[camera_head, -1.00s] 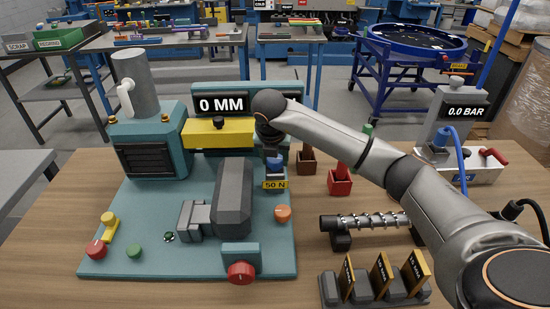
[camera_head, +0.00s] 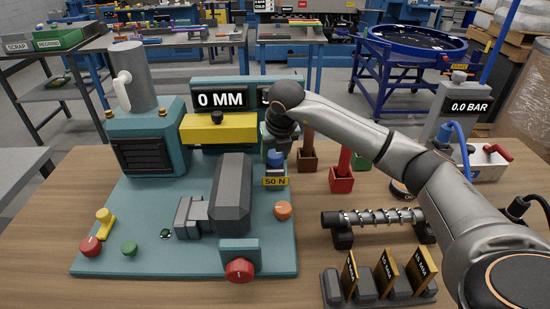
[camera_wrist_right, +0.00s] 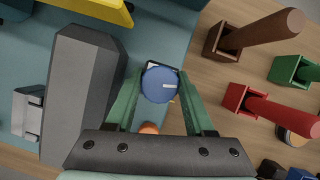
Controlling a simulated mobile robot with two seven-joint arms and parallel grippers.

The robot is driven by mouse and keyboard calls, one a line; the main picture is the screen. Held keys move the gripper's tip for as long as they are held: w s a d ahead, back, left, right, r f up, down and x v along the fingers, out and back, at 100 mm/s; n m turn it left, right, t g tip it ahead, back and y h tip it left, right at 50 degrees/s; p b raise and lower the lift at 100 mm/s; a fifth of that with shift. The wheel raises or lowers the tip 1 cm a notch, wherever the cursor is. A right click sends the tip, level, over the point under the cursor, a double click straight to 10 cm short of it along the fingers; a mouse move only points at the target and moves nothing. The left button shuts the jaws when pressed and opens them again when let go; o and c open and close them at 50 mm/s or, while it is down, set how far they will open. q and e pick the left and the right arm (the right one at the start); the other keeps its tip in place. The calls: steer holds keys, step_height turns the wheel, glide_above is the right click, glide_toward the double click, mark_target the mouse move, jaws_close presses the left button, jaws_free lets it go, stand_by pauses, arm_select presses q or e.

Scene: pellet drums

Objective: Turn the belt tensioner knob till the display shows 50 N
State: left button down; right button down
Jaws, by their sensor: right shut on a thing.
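The blue knob (camera_head: 276,158) stands on the teal machine base (camera_head: 135,215), just above a yellow "50 N" label (camera_head: 275,181). My right gripper (camera_head: 275,152) comes down over it from above. In the right wrist view, its green fingers lie either side of the round blue knob top (camera_wrist_right: 160,86), which has a pale pointer mark, and they are shut on it. The display panel (camera_head: 222,98) reads "0 MM". A second display (camera_head: 264,96) beside it is mostly hidden behind my right arm, so its value cannot be read. My left gripper is out of view.
An orange knob (camera_head: 283,210) and a red knob (camera_head: 239,270) sit near the base's edge. Red (camera_head: 342,180) and brown (camera_head: 307,160) holders with upright handles stand just right of it. A screw shaft (camera_head: 375,217) lies on a stand farther right.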

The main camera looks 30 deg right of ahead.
steer(key=shift+n+y+b, duration=0.5)
steer(key=shift+n+y, duration=0.1)
steer(key=shift+n, duration=1)
steer(key=shift+c, duration=1.3)
jaws_free()
steer(key=b+v, duration=0.1)
steer(key=v, duration=1.1)
steer(key=shift+s+r, duration=0.15)
steer(key=shift+r, duration=0.1)
